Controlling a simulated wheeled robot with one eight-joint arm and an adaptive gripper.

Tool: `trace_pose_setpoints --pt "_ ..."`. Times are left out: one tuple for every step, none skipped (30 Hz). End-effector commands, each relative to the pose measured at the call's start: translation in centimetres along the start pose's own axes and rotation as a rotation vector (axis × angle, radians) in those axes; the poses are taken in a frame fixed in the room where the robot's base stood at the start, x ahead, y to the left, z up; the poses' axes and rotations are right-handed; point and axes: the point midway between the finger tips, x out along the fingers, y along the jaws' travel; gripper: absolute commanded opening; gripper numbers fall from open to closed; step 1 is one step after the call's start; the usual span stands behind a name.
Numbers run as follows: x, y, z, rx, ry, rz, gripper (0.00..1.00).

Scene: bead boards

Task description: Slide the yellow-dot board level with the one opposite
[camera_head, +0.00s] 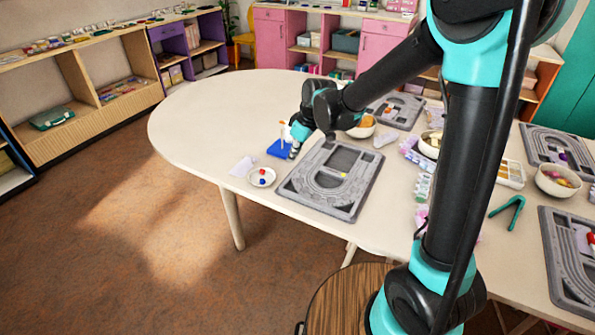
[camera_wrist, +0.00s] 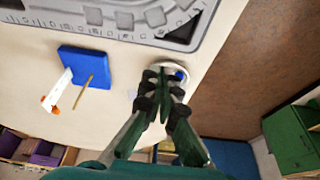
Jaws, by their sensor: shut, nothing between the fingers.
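A grey bead board (camera_head: 318,201) with a small yellow dot (camera_head: 343,175) on it lies flat near the table's front edge. A corner of a grey board (camera_wrist: 130,32) also shows at the top of the wrist view. Another grey board (camera_head: 398,112) lies across the table, partly behind my arm. My gripper (camera_head: 293,153) is above the table, left of the yellow-dot board, beside a blue block. In the wrist view my gripper (camera_wrist: 165,72) is shut and empty, its tips overlapping a white dish. I cannot tell whether it touches anything.
A blue block (camera_head: 276,150) with upright sticks and a white dish (camera_head: 262,182) with beads stand left of the board. A bowl (camera_head: 361,130) stands behind it. More boards (camera_head: 560,255) and bowls fill the right side. The table's left end is clear.

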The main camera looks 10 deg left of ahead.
Motion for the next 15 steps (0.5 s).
trace_pose_setpoints --pt "0.3 -0.2 -0.5 -0.016 0.000 -0.005 0.00" --pt "0.4 -0.3 -0.7 -0.022 0.000 -0.007 0.00" --pt "0.6 -0.3 -0.8 -0.025 0.001 -0.008 0.00" --pt "0.8 -0.3 -0.8 -0.026 0.001 -0.009 0.00" --pt "1.0 -0.3 -0.8 -0.026 0.001 -0.009 0.00" --pt "1.4 -0.3 -0.8 -0.025 0.001 -0.008 0.00" --pt "1.7 -0.3 -0.8 -0.025 0.001 -0.008 0.00" --pt "2.1 -0.3 -0.7 -0.024 0.001 -0.008 0.00" --pt "2.7 -0.3 -0.7 -0.024 0.001 -0.008 0.00" --pt "3.2 -0.3 -0.7 -0.023 0.001 -0.008 0.00" --pt "3.6 -0.3 -0.7 -0.023 0.001 -0.008 0.00" --pt "4.3 -0.3 -0.7 -0.023 0.001 -0.008 0.00" --pt "4.8 -0.3 -0.7 -0.023 0.001 -0.008 0.00" --pt "5.3 -0.3 -0.7 -0.023 0.001 -0.008 0.00" --pt "5.9 -0.3 -0.7 -0.023 0.001 -0.008 0.00"
